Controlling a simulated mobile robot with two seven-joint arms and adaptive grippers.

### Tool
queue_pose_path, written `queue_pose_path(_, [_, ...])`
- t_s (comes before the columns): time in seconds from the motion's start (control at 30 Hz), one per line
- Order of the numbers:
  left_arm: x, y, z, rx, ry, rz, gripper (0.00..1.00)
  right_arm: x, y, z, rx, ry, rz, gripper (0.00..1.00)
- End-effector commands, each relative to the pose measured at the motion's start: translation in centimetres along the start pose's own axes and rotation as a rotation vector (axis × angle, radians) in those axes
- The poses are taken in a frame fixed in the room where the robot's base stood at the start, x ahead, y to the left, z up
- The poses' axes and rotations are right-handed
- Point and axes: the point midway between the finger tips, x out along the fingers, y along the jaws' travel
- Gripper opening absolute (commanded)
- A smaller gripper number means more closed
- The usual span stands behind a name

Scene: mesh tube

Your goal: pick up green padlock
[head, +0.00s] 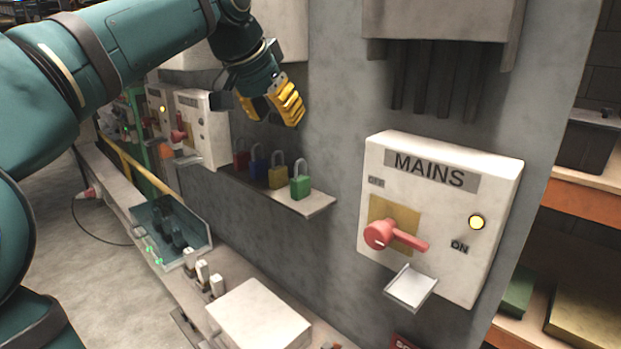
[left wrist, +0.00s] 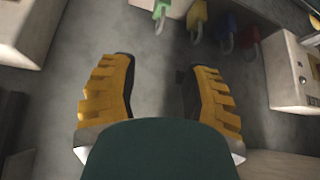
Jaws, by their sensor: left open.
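The green padlock (head: 300,185) stands on a small wall shelf (head: 318,202), the nearest in a row of padlocks, with its shackle up. In the left wrist view the green padlock (left wrist: 161,10) shows at the top edge, partly cut off. My left gripper (head: 276,112) has yellow ridged fingers and is above the shelf, apart from the padlocks. In the left wrist view its fingers (left wrist: 158,75) are spread wide with nothing between them. My right gripper is not in view.
Yellow (head: 278,176), blue (head: 258,169) and red (head: 241,158) padlocks stand beside the green one. A MAINS switch box (head: 497,180) with a red handle (head: 385,234) is on the wall at the right. A white box (head: 258,318) and a tray (head: 197,216) are on the bench below.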

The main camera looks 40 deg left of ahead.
Motion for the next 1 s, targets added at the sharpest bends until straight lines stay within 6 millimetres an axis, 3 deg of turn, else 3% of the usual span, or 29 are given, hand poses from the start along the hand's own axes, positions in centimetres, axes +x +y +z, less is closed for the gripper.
queue_pose_path(0.4, [7.3, 0.0, 0.2, 0.0, -0.003, 0.001, 0.47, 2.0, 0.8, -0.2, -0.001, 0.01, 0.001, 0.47])
queue_pose_path(0.73, [9.3, 0.1, 0.3, 0.0, -0.003, 0.001, 0.47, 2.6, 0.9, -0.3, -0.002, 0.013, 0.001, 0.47])
queue_pose_path(1.0, [13.0, 0.2, 0.6, 0.001, -0.003, 0.001, 0.47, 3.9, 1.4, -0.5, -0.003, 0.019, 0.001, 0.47])
